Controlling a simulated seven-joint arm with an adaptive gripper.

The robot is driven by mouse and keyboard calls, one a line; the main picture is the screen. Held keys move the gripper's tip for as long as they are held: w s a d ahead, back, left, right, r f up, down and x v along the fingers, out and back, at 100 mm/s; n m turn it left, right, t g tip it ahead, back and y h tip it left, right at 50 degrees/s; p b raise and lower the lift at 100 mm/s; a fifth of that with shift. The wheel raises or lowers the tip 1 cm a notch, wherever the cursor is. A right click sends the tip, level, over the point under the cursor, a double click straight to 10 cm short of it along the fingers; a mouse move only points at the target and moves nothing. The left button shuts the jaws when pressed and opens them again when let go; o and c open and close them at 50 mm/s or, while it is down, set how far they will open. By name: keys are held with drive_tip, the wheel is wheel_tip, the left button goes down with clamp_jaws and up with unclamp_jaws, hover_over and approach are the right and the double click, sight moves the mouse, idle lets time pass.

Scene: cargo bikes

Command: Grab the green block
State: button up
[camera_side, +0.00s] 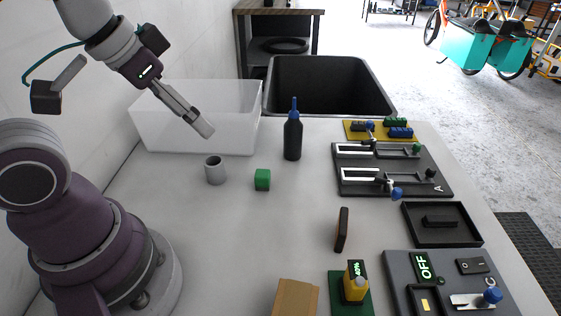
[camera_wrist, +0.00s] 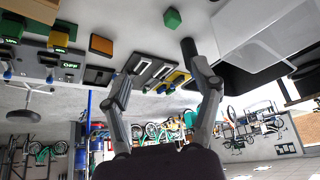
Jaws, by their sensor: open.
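The green block (camera_side: 262,180) is a small cube on the pale table, right of a grey cup and left of a dark bottle in the side view. In the wrist view the green block (camera_wrist: 172,18) shows near the top edge, beyond the fingertips. My gripper (camera_side: 203,127) is above the table, up and left of the block and clear of it. In the wrist view my gripper (camera_wrist: 158,80) has its two fingers spread wide with nothing between them.
A grey cup (camera_side: 215,170) and a dark bottle with a blue tip (camera_side: 293,138) flank the block. A clear bin (camera_side: 200,140) and a black bin (camera_side: 328,108) stand behind. Panels such as the slider board (camera_side: 350,180) line the right. The table front-left of the block is clear.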

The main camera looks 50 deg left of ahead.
drive_tip(key=shift+w, duration=0.1)
drive_tip(key=m+g, duration=0.6)
drive_tip(key=m, duration=0.4)
approach(262, 173)
drive_tip(key=shift+s+d+f, duration=0.15)
drive_tip(key=shift+s+d, duration=0.1)
drive_tip(key=shift+s, duration=0.25)
drive_tip(key=f, duration=1)
drive_tip(key=shift+w+a+f, duration=0.1)
drive_tip(key=shift+w+a, duration=0.15)
drive_tip(key=shift+w, duration=0.15)
drive_tip(key=c, duration=1)
